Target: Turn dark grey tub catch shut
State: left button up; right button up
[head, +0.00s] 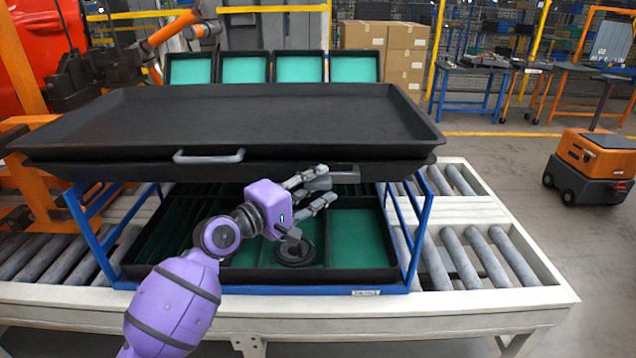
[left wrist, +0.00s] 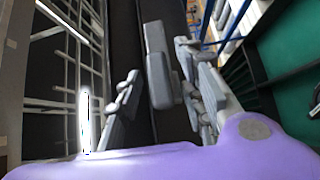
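The wide dark grey tub (head: 230,115) rests on a blue frame, with a grey bar handle (head: 209,157) on its front. The dark grey catch (head: 345,172) is on the tub's front, right of the handle, and looks roughly level; its left part is hidden behind my fingers. My left gripper (head: 328,184) is open in front of the catch. In the left wrist view the catch (left wrist: 157,62) is a long block between the two spread fingers, with a gap on each side. My right gripper is in neither view.
Below the tub, a black tray with green compartments (head: 362,237) sits inside the blue frame (head: 422,225); a dark round part (head: 294,252) lies in it. Roller conveyor (head: 487,262) runs on both sides. An orange cart (head: 593,165) stands on the floor at right.

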pick_arm(q)
jog(key=shift+w+d, duration=0.25)
grip_shut()
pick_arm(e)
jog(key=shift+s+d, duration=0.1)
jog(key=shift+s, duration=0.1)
